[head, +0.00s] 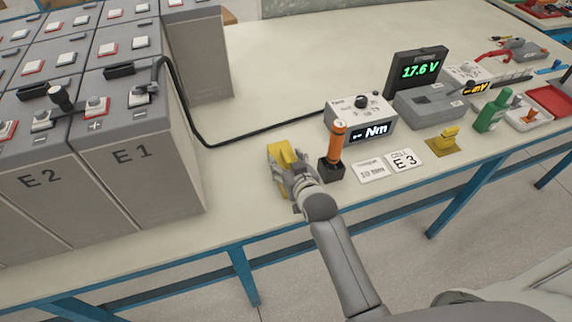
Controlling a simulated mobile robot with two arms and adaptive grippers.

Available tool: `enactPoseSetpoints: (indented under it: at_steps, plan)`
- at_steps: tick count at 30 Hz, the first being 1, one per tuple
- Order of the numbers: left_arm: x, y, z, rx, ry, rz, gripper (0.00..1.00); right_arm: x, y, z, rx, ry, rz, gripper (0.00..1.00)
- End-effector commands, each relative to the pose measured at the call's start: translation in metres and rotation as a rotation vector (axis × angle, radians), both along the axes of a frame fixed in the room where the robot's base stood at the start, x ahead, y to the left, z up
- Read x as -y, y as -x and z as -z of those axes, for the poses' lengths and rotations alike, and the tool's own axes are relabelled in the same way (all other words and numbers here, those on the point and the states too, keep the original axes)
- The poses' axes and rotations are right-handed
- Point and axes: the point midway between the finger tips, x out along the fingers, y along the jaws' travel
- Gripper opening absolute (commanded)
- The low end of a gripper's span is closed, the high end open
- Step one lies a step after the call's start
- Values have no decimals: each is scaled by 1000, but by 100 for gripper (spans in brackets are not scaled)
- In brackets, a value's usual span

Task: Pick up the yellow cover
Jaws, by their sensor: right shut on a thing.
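A yellow cover (284,153) is at the front middle of the bench. My right gripper (290,172) is shut on it, with its fingers hiding the cover's near side. I cannot tell whether the cover touches the bench top or is just above it. My left gripper is not in view.
Right beside the gripper stands an orange-handled tool (338,142) in a dark holder. Cards reading 10 Nm (372,171) and E 3 (404,160) lie to its right. Grey battery cells (145,170) fill the left. A black cable (250,139) runs to the Nm box (350,117).

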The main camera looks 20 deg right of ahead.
Motion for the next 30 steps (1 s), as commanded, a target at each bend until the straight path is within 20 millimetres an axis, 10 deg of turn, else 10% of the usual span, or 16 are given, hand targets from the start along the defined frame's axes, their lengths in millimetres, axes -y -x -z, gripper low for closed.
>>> enactPoseSetpoints:
  at_steps: [16, 30]
  plan:
    - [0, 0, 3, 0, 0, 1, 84, 0, 2, 0, -15, 0, -1, 34]
    - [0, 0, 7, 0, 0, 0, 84, 14, 47, -84, -4, 1, 0, 34]
